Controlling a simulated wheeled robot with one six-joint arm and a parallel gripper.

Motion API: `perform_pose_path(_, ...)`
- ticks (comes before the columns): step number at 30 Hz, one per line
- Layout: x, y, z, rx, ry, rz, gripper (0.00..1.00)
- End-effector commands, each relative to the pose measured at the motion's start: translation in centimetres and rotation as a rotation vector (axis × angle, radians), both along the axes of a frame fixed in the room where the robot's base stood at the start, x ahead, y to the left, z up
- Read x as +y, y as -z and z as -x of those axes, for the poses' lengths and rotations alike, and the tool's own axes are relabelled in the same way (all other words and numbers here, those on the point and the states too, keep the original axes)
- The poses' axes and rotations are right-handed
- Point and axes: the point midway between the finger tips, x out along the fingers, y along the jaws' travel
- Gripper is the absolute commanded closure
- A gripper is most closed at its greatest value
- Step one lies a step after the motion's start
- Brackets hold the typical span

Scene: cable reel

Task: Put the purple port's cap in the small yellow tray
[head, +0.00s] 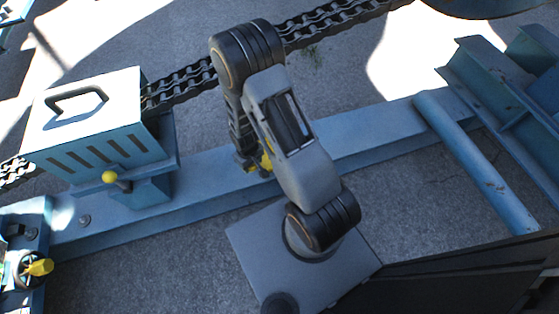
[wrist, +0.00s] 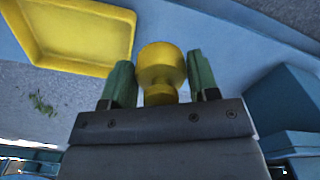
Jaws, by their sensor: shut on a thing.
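In the wrist view, a yellow knob-shaped cap (wrist: 161,66) with a wide round end and a narrower neck sits between the green fingers of my gripper (wrist: 160,82), which is shut on it. The small yellow tray (wrist: 82,28) lies on the blue surface at the upper left, cut off by the picture's edge. Its visible inside is empty, and the cap shows to its right, apart from it. In the head view, my gripper (head: 250,163) is mostly hidden by my arm near the blue beam, with bits of yellow beside it. I cannot see the purple port.
A long blue beam (head: 365,142) crosses the grey ground. A pale box (head: 98,128) with a yellow-knobbed lever (head: 110,178) stands at the left. A black chain (head: 183,86) runs behind my arm. A blue pipe (head: 475,160) and steel frame are at the right.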

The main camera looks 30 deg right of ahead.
Motion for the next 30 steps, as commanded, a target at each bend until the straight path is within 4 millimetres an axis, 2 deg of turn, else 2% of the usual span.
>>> perform_pose_path(1, 0.1, 0.9, 0.1, 0.000, -0.005, 0.000, 0.74)
perform_pose_path(5, -0.3, 1.5, -0.2, -0.001, -0.012, 0.000, 0.74)
perform_pose_path(7, -1.2, 2.1, -0.7, -0.002, -0.010, -0.001, 0.74)
perform_pose_path(17, -7.8, 5.8, -5.1, -0.002, -0.010, 0.000, 0.74)
perform_pose_path(18, -8.2, 6.7, -5.4, 0.001, -0.012, 0.000, 0.74)
perform_pose_path(24, -10.0, 9.3, -6.6, 0.000, -0.015, 0.000, 0.74)
perform_pose_path(30, -10.7, 10.1, -7.2, -0.001, -0.016, 0.000, 0.74)
